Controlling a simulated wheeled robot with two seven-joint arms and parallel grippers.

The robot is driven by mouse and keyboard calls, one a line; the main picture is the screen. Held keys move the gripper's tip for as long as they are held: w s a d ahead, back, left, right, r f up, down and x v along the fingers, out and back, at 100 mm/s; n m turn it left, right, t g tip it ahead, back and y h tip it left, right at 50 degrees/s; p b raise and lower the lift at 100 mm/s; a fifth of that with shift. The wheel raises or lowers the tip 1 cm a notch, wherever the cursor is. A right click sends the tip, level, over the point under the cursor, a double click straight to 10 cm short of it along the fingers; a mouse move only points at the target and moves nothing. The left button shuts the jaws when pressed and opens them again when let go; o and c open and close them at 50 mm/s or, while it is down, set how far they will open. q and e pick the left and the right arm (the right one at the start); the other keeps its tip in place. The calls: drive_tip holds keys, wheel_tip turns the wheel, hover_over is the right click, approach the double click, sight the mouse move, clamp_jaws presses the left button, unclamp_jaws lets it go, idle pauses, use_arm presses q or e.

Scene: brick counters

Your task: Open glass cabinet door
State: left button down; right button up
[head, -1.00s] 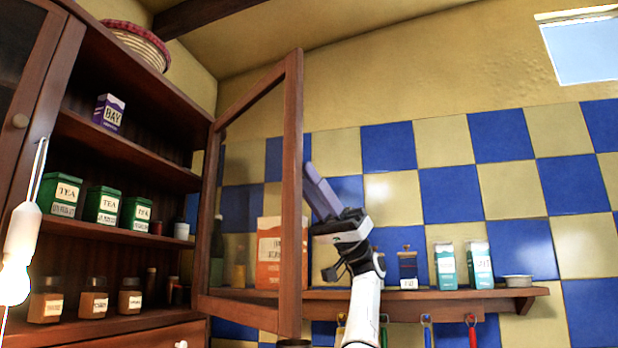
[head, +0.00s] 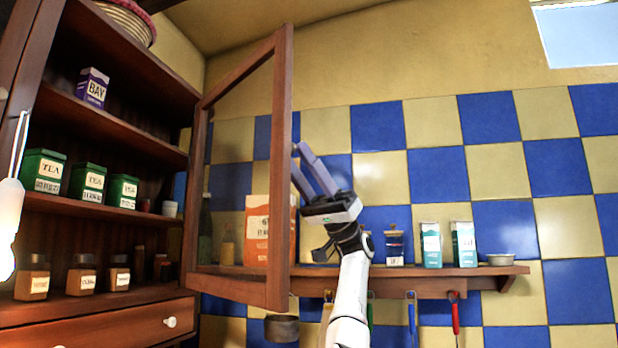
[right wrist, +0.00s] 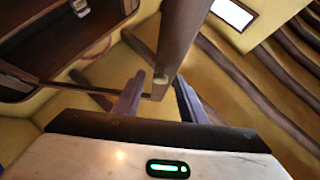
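The glass cabinet door (head: 281,170) has a brown wooden frame and stands swung out from the cabinet (head: 176,245), whose shelves are exposed. My right gripper (head: 295,157) is just right of the door's free edge, fingers pointing up and left. In the right wrist view, its two fingers (right wrist: 156,97) are apart and empty. A small round knob (right wrist: 160,75) on the door frame (right wrist: 184,35) shows beyond and between them. I cannot tell whether a finger touches the frame.
A wall shelf (head: 400,284) with boxes and a small tin (head: 500,259) runs behind the door and my right arm. Utensils and a pot (head: 281,328) hang below it. Tea tins (head: 88,182) and jars stand inside the cabinet. A second cabinet door (head: 30,95) is at the far left.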

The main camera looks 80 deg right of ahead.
drive_tip(key=v, duration=0.9)
drive_tip(key=shift+s+d+f, duration=0.1)
drive_tip(key=shift+s, duration=0.05)
